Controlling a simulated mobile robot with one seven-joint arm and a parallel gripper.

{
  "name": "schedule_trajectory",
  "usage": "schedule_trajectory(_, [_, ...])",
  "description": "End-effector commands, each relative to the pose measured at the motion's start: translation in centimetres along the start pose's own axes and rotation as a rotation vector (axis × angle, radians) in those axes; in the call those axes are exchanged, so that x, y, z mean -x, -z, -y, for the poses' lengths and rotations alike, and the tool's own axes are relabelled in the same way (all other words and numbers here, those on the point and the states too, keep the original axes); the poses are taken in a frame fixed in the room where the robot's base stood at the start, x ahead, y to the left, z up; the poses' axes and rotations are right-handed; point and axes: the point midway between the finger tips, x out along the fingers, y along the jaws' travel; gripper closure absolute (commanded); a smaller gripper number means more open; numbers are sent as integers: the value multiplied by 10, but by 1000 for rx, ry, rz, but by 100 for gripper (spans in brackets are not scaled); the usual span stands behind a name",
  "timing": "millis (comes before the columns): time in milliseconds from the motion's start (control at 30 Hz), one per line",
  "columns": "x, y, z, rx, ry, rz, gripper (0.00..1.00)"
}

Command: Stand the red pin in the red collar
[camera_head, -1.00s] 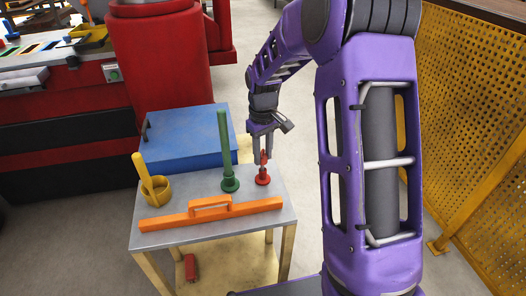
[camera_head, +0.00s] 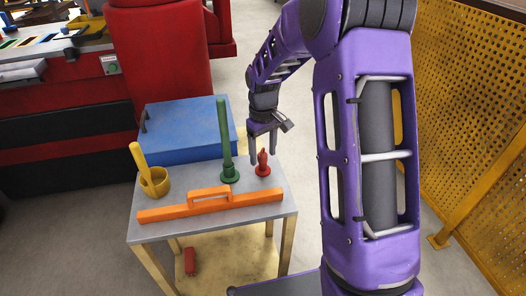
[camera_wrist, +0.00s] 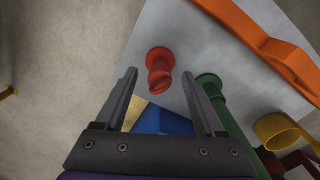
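The red pin (camera_head: 263,158) stands upright in the red collar (camera_head: 263,171) on the right part of the small grey table. In the wrist view the pin (camera_wrist: 160,80) rises from the round collar flange (camera_wrist: 158,54), between and slightly beyond my fingertips. My gripper (camera_head: 263,154) is open and empty, its two fingers apart with the pin between or just in front of them. The wrist view also shows the open gripper (camera_wrist: 159,73), with a gap on both sides of the pin. The collar's inside is hidden.
A tall green pin (camera_head: 225,135) stands in a green collar close left of the red one. A yellow pin (camera_head: 138,158) leans in a yellow cup (camera_head: 156,184). An orange handled bar (camera_head: 165,213) lies along the front edge. A blue box (camera_head: 185,125) is behind.

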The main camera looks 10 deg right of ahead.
Motion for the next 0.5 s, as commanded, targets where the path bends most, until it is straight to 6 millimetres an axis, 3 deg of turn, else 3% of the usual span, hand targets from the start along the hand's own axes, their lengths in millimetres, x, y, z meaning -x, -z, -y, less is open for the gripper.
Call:
schedule_trajectory(300, [3, 0, 0, 0, 0, 0, 29])
schedule_trajectory(500, [32, 0, 0, -1, -2, -3, 29])
